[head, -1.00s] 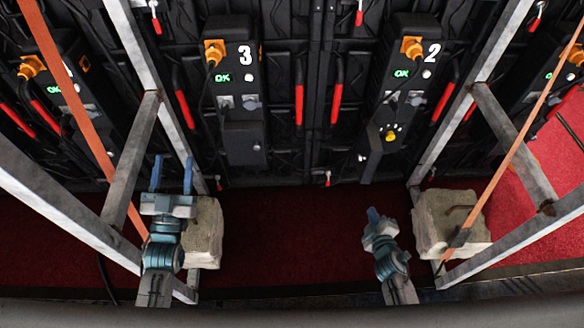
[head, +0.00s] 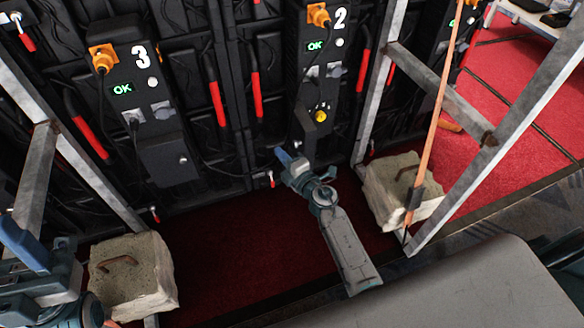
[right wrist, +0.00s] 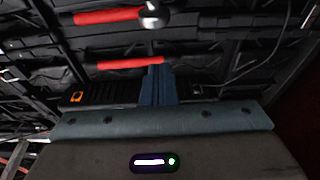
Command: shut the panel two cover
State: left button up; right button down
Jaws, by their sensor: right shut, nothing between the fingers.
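Panel two (head: 330,60) is a dark box marked 2, with a green OK display and an orange plug. A yellow knob (head: 321,116) shows uncovered on its lower part. The panel two cover (head: 303,138) seems to stand open at the lower left of the box; dark on dark, its exact angle is hard to tell. My right gripper (head: 283,156) is shut and empty, just below and left of the box, apparently apart from it. Its closed blue fingers also show in the right wrist view (right wrist: 158,84). My left gripper (head: 36,238) is open and empty at the lower left.
Panel three (head: 140,90) stands to the left with its lower cover (head: 167,158) shut. Metal struts, an orange strap (head: 434,120) and two stone blocks (head: 133,275) (head: 397,190) flank the red floor. Red handles (head: 256,95) hang between the panels.

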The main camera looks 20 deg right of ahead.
aim_at(298, 139)
jog(key=d, duration=0.2)
jog(key=d+b, duration=0.1)
jog(key=shift+w+d, duration=0.35)
jog(key=shift+d, duration=0.15)
